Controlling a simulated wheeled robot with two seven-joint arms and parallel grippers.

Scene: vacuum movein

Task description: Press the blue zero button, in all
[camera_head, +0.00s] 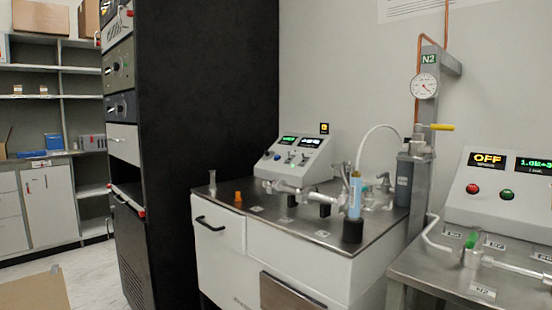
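A white sloped console (310,163) stands at the back of the steel-topped bench, against the wall. It has two small lit displays (299,142) and a row of small knobs and buttons below them. A small bluish button (277,157) shows at the left of its front panel. It is too small to read a zero label on it. Neither of my grippers is in view.
The steel bench top (270,222) carries metal pipe fittings, an orange cap (238,197) and an upright blue-labelled cylinder (355,192) in front of the console. A tall black cabinet (210,130) stands left.

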